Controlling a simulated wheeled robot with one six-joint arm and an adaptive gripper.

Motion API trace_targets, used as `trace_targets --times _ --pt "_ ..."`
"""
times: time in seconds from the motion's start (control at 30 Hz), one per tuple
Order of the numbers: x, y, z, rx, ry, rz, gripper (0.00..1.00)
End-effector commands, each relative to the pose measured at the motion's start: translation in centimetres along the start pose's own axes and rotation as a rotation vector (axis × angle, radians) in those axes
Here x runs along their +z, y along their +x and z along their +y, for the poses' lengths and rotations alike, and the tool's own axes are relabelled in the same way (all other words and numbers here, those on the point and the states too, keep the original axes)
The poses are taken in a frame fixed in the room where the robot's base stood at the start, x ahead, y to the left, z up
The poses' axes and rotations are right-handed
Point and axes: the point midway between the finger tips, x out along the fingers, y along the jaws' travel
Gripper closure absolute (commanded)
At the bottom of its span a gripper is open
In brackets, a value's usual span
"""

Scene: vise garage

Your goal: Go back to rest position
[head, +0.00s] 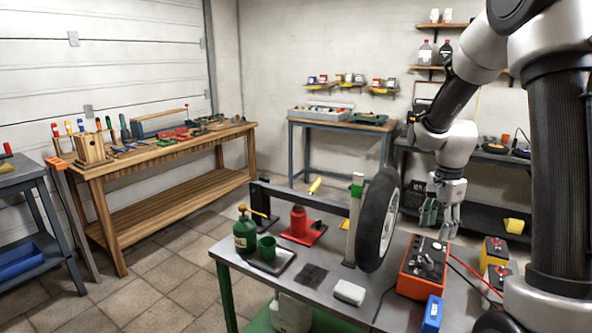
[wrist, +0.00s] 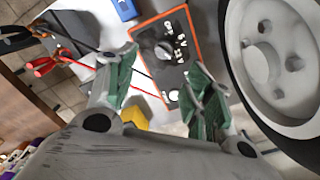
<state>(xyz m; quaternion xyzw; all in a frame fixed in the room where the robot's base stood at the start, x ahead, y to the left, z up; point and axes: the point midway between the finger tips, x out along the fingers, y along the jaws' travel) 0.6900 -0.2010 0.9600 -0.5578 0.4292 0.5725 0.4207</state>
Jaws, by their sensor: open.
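My gripper (head: 437,217) hangs above the right end of the grey work table (head: 234,260) in the head view, to the right of an upright wheel (head: 377,220). Its green fingers stand apart with nothing between them, and it also shows in the wrist view (wrist: 165,95). An orange battery charger (head: 411,285) with a black panel sits below it on the table. In the wrist view the charger (wrist: 176,22) lies beyond the fingers, with the wheel (wrist: 270,60) close on the right. My arm comes in from the right side.
A green can (head: 245,235), a red bottle (head: 298,222) and a blue box (head: 432,314) stand on the table. Red and black cables run at its right. A wooden bench (head: 160,155) with tools stands at the left. Tiled floor (head: 160,262) lies free between them.

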Motion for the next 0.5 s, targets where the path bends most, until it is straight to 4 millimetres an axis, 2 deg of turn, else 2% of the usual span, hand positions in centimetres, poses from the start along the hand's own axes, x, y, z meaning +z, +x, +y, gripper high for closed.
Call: trace_targets --times 0.1,0.17,0.5 --pt "1.0 0.8 2.3 0.054 -0.213 -0.030 0.48" --pt "1.5 0.3 3.6 0.065 -0.329 -0.041 0.48" --pt "6.0 -6.8 11.7 0.008 -0.950 -0.009 0.48"
